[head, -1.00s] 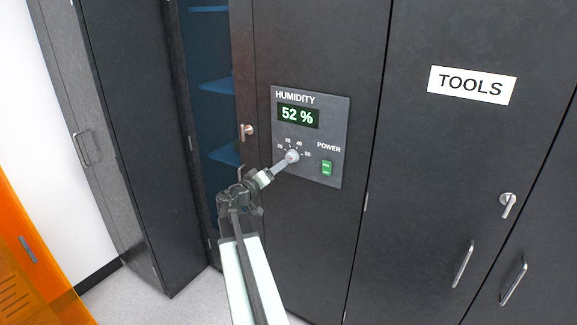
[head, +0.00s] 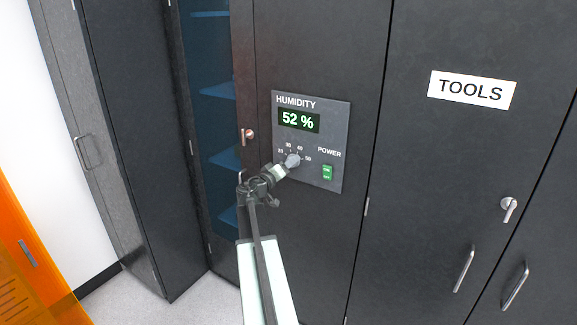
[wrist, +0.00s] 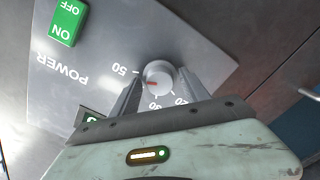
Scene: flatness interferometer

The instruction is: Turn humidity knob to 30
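The humidity knob (head: 292,160) is a small round light knob on a grey panel (head: 335,110), below a green display (head: 298,120) reading 52 %. In the wrist view the white knob (wrist: 159,77) carries a red mark and sits between my gripper's two fingers (wrist: 160,84). The fingers are apart, one on each side of it; I cannot tell whether they touch it. The scale numbers 50, 30 and 20 show around the knob there; 40 seems hidden behind a finger. In the head view my gripper (head: 282,169) reaches the knob from lower left.
A green power switch (head: 327,172) is right of the knob; it reads ON and OFF in the wrist view (wrist: 66,22). A cabinet with blue shelves (head: 218,90) stands to the left. A TOOLS cabinet (head: 440,170) with handles is to the right.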

